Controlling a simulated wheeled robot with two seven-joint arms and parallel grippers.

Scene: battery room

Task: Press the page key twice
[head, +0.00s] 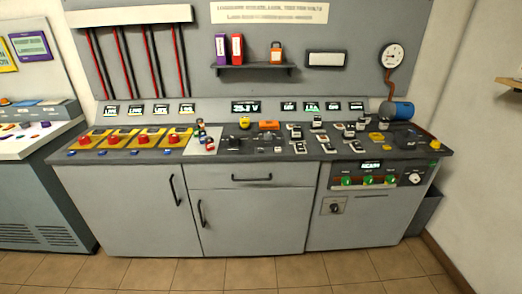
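Neither of my grippers is in the head view. I cannot tell which control is the page key, as the labels are too small to read. A panel on the right of the bench front has a small lit display (371,166) that seems to read READY. Below it sit several green round controls, one of them a green control (368,181), and a white-faced dial (414,178). A lit voltage display (245,107) and smaller displays (111,109) line the back of the bench.
The grey bench (250,215) fills the middle, its top crowded with switches and red knobs (143,139). A wall shelf (255,68) holds folders and an orange padlock-like item. A gauge (392,56) hangs at right. Another console (35,140) stands left. The tiled floor in front is clear.

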